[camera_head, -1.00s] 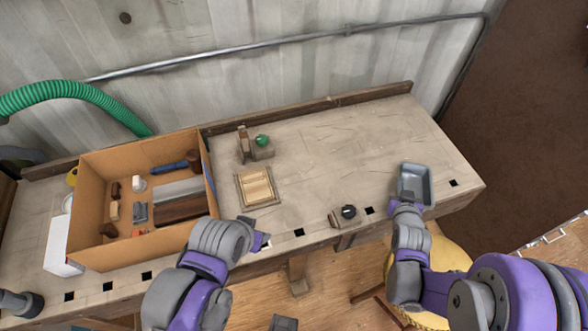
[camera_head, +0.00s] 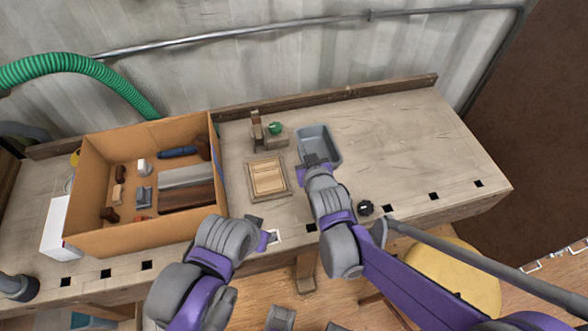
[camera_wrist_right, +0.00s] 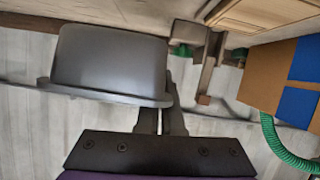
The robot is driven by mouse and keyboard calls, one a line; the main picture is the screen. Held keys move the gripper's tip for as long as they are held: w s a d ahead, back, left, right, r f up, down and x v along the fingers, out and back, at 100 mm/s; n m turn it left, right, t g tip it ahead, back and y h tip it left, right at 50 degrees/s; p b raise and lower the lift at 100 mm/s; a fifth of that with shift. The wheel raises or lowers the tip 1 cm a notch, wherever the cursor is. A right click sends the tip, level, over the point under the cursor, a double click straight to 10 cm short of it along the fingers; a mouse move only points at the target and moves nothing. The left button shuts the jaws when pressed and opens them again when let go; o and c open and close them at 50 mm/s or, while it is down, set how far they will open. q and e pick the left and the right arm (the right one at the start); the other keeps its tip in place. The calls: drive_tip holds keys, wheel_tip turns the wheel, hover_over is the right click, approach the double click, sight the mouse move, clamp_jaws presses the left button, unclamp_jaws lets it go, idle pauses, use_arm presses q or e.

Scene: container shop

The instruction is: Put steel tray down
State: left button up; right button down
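The grey steel tray (camera_head: 322,143) is over the middle of the workbench (camera_head: 385,140), right of the small wooden frame. My right gripper (camera_head: 314,164) is shut on the tray's near rim. In the right wrist view, the tray (camera_wrist_right: 110,60) extends from between the fingers (camera_wrist_right: 162,112), its rim in their grip. I cannot tell whether the tray touches the bench top. My left gripper (camera_head: 264,231) is near the bench's front edge, below the wooden frame. Its fingers are too small and angled to tell whether they are open.
A cardboard box (camera_head: 115,235) with tools stands on the left. The bench's right side is clear.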

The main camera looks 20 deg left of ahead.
use_arm(q)
drive_tip(key=shift+s+f+b, duration=0.1)
drive_tip(key=shift+f+b, duration=0.5)
drive_tip(key=shift+f, duration=0.1)
use_arm(e)
wheel_tip(320, 180, down, 8)
drive_tip(key=shift+r, duration=0.15)
use_arm(q)
drive_tip(key=shift+f, duration=0.15)
use_arm(e)
drive_tip(key=c, duration=1.1)
unclamp_jaws()
use_arm(q)
drive_tip(key=shift+r, duration=0.2)
use_arm(e)
drive_tip(key=shift+r, duration=0.1)
use_arm(q)
drive_tip(key=shift+r+p, duration=0.35)
drive_tip(key=shift+p, duration=0.05)
use_arm(e)
drive_tip(key=v, duration=1.2)
drive_tip(key=shift+w+d, duration=0.1)
